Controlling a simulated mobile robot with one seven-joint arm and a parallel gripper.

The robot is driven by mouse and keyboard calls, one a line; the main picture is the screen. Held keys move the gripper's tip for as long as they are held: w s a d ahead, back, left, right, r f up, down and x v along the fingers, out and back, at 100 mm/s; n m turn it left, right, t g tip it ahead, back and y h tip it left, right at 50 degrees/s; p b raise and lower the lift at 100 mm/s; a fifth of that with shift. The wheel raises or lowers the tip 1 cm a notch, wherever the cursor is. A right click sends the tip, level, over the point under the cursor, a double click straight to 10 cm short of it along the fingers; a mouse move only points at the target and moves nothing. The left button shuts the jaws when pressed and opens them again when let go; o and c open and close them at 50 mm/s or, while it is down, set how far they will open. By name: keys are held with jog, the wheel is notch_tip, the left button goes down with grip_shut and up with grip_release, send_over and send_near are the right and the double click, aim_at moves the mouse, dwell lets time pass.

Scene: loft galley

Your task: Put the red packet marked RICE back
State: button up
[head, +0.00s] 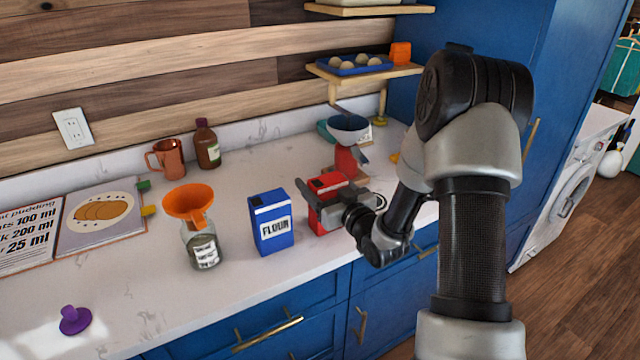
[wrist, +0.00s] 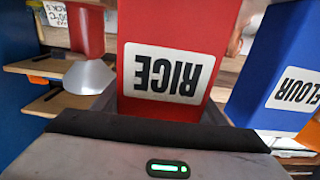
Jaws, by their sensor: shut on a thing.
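The red packet marked RICE (head: 318,221) is upright at the counter's front half, just right of the blue packet marked FLOUR (head: 271,222). My gripper (head: 332,202) is shut on the red packet, one finger on each side. In the wrist view the red packet (wrist: 165,35) fills the middle, its RICE label upside down, with the blue packet (wrist: 275,60) to its right. Whether the red packet's base touches the counter I cannot tell. My gripper hides part of it.
A red stand with a grey bowl (head: 348,128) is behind the red packet. A jar (head: 204,246) with an orange funnel (head: 190,203) stands left of the flour. The front-left counter is mostly clear, with a purple object (head: 74,320).

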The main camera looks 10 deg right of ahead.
aim_at(333, 195)
jog(key=shift+f+b, duration=0.2)
jog(key=shift+b, duration=0.1)
jog(key=o, duration=1.3)
jog(key=shift+r, duration=0.15)
jog(key=shift+r+p, duration=0.25)
jog(key=shift+p, duration=0.25)
jog(key=b+v, duration=0.1)
jog(key=v, duration=1.1)
jog(key=shift+f, duration=0.15)
